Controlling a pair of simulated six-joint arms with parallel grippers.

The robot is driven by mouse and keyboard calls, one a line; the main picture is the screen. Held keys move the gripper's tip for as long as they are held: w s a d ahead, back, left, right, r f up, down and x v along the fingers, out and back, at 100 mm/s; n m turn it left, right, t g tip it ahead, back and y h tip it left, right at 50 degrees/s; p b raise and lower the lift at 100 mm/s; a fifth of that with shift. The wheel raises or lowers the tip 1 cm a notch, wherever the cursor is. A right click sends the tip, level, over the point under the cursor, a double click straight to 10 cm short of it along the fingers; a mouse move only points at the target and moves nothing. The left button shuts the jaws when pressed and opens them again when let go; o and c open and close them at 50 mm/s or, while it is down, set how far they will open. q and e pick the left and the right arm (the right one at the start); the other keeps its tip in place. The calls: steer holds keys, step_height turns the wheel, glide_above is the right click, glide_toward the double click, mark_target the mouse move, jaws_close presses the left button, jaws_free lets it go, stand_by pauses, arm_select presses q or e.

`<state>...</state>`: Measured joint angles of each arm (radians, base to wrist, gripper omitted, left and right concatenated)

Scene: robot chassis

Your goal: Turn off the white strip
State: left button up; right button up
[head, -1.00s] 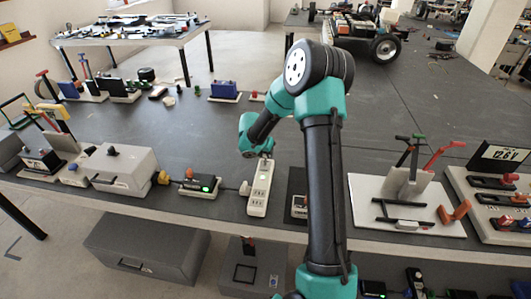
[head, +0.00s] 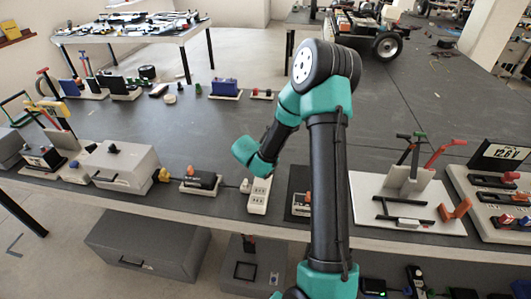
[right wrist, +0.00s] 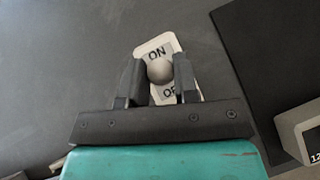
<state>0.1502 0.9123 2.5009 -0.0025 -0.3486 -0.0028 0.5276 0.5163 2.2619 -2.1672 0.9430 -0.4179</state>
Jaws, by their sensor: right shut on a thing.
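The white strip (head: 258,196) lies near the front edge of the dark table in the head view, with outlets along its near part. Its far end is hidden behind my right wrist. In the right wrist view the strip's end (right wrist: 148,46) has a label reading ON, with a partly covered OFF below it. A round grey switch knob (right wrist: 160,70) stands between the two words. My right gripper (right wrist: 159,78) has a finger on each side of the knob and is shut on it. My left gripper is not in view.
A grey-white case (head: 122,166) is further left. A light board with handles (head: 408,205) is on the right. The table behind the strip is mostly clear.

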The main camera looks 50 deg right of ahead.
steer(key=shift+s+a+f+m+t+h, duration=0.2)
steer(key=shift+a+t+h, duration=0.15)
steer(key=shift+h, duration=0.35)
steer(key=shift+s+a+f+m+t+h, duration=0.1)
steer(key=shift+s+a+t+h, duration=0.25)
steer(key=shift+h, duration=0.35)
steer(key=shift+s+a+f+m+t+h, duration=0.15)
steer(key=shift+a+t+h, duration=0.2)
steer(key=shift+h, duration=0.35)
steer(key=o, duration=0.9)
steer(key=shift+o, duration=0.2)
